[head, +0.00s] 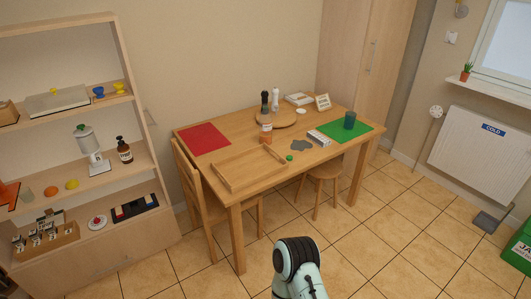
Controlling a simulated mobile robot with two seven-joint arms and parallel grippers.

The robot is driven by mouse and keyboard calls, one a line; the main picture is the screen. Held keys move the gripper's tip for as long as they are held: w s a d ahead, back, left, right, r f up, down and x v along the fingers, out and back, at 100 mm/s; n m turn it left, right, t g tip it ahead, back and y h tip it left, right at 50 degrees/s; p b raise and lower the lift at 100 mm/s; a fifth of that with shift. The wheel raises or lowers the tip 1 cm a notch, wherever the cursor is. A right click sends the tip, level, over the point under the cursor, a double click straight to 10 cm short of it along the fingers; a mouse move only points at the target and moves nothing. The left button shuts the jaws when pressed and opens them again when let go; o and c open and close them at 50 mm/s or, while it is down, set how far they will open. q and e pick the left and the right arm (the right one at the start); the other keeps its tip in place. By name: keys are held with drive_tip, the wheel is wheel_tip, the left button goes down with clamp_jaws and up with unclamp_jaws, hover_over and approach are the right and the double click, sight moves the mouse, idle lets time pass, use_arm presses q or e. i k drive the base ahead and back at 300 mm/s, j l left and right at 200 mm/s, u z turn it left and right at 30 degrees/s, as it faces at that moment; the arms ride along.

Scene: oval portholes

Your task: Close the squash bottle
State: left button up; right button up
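The likely squash bottle (266,133) is a small bottle with orange contents, standing upright on the wooden table behind the slatted tray. Its top is too small to tell whether it is open. A small round green thing (289,158), perhaps its cap, lies on the table near the front edge, to the right of the tray and apart from the bottle. Neither of my grippers shows; only a white and black part of my own arm comes in at the bottom middle, well short of the table.
The wooden table (245,189) bears a tray (232,187), a red mat (204,139), a green mat (362,130) with a dark cup (350,120), a grey patch (301,144) and a round board with bottles. A chair (192,190) and a stool (322,171) stand close. Floor in front is clear.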

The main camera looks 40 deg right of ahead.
sight(266, 121)
drive_tip(key=l+u, duration=0.3)
drive_tip(key=l, duration=0.25)
drive_tip(key=l+u, duration=0.25)
drive_tip(key=l, duration=0.3)
drive_tip(key=l+u, duration=0.3)
drive_tip(key=l, duration=0.8)
drive_tip(key=k+l, duration=0.1)
drive_tip(key=l, duration=0.45)
drive_tip(key=k+l, duration=0.1)
drive_tip(key=l, duration=1)
drive_tip(key=k+l, duration=0.15)
drive_tip(key=l, duration=0.35)
